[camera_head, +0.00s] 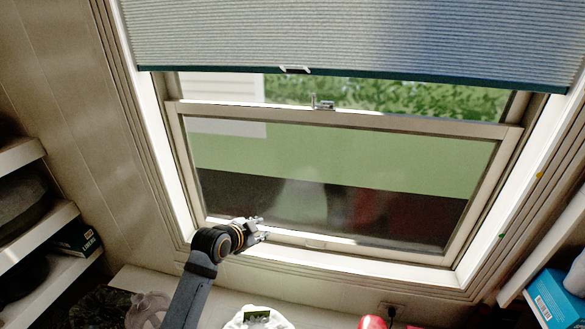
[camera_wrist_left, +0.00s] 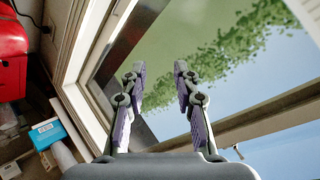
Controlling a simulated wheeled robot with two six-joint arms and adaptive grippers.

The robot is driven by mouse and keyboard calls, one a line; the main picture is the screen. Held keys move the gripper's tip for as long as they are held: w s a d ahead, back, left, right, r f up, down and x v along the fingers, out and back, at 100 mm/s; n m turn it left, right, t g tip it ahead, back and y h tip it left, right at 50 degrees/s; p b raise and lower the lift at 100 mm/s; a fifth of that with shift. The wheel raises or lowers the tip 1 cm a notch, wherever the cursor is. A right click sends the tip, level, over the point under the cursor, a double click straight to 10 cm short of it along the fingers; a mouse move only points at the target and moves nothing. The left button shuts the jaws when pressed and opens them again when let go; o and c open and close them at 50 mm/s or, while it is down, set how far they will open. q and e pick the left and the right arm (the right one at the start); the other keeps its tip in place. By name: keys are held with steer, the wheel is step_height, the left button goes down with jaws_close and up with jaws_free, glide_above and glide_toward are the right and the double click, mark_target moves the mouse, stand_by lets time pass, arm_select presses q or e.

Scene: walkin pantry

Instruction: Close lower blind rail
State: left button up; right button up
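The grey pleated blind (camera_head: 350,35) covers the upper part of the window. Its dark lower rail (camera_head: 420,79) spans the window a little above the sash lock, with a small handle (camera_head: 295,70) left of the middle. My left gripper (camera_head: 262,229) is low in front of the window's bottom left part, well below the rail. In the left wrist view its two fingers (camera_wrist_left: 157,75) are apart with nothing between them, and window glass shows behind. The blind is not seen in the wrist view. My right gripper is not in view.
The window sash (camera_head: 345,118) has a metal lock (camera_head: 322,104) on top. Shelves with goods (camera_head: 40,235) stand at the left, and a blue box (camera_head: 555,298) sits on the right shelf. A red object (camera_head: 373,322) and a white item are below the window. The space before the glass is clear.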

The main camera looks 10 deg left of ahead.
arm_select(q)
steer(key=w+d+r+m+t+h, duration=0.1)
steer(key=w+r+m+t, duration=0.15)
steer(key=r, duration=0.85)
steer(key=w+d+r+m+t+h, duration=0.15)
steer(key=w+r+m, duration=0.25)
steer(key=r, duration=0.7)
steer(key=m+t+h, duration=0.3)
steer(key=m, duration=0.3)
glide_toward(292, 67)
steer(key=p+x, duration=0.6)
steer(key=x, duration=0.3)
steer(key=shift+w+d+r, duration=0.1)
steer(key=shift+w+r, duration=0.1)
steer(key=shift+w+d, duration=0.1)
steer(key=shift+w, duration=0.25)
steer(key=shift+w+f, duration=0.15)
steer(key=shift+c, duration=0.2)
jaws_close()
